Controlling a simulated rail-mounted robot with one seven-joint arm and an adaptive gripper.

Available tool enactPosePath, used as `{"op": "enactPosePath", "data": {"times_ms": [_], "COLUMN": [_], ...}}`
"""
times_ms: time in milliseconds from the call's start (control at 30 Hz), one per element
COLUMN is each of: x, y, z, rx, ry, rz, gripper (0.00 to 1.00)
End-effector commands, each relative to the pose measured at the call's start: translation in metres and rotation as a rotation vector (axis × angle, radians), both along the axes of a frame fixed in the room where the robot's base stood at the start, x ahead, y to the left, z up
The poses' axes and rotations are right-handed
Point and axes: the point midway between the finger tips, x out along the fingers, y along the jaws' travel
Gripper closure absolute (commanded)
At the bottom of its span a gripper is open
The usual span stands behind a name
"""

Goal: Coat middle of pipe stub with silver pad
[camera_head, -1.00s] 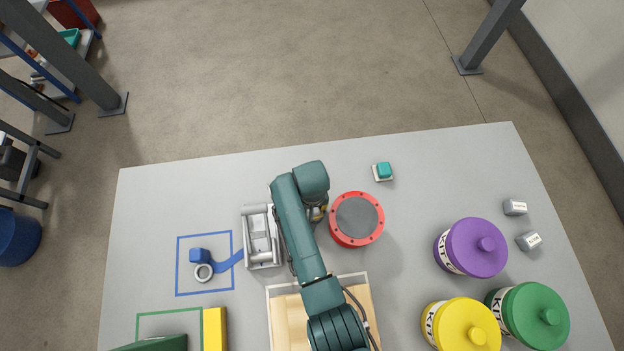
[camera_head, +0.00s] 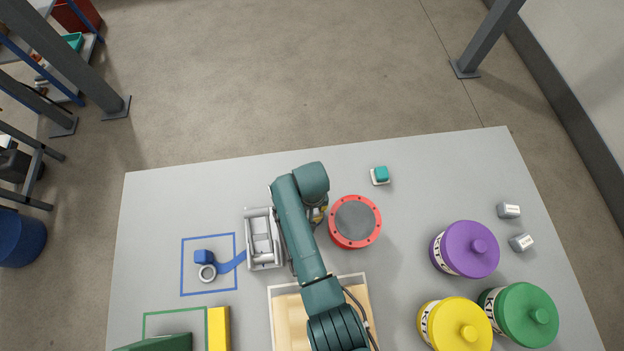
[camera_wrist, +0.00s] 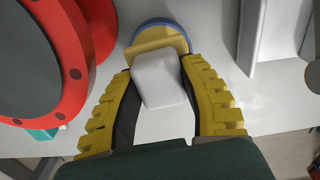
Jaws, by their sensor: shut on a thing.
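My gripper (camera_wrist: 163,95), with yellow ribbed fingers, is shut on a pale silver-grey block (camera_wrist: 160,80) in the wrist view. A yellow piece and a blue-rimmed round disc (camera_wrist: 158,28) show just beyond the block; whether they are joined to it I cannot tell. The pipe stub, a round red flange with a dark grey face (camera_head: 355,221), stands right of my gripper in the head view. Its red rim (camera_wrist: 76,75) fills the left of the wrist view, apart from the fingers. In the head view my arm mostly hides the gripper and the block.
A grey metal cradle (camera_head: 262,239) stands left of my arm. A teal block on a white base (camera_head: 380,176) lies behind the flange. Purple (camera_head: 465,249), yellow (camera_head: 455,325) and green (camera_head: 525,315) pots stand right. A wooden-floored tray (camera_head: 285,283) is in front.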

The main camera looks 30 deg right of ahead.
Motion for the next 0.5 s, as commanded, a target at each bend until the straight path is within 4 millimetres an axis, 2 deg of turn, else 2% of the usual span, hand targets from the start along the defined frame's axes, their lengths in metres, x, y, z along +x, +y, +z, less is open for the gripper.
{"op": "enactPosePath", "data": {"times_ms": [33, 500], "x": [0.0, 0.001], "y": [0.0, 0.0], "z": [0.009, 0.044], "rx": [0.0, -0.001], "ry": [0.0, -0.002], "rz": [0.0, 0.0], "gripper": [0.86, 0.86]}}
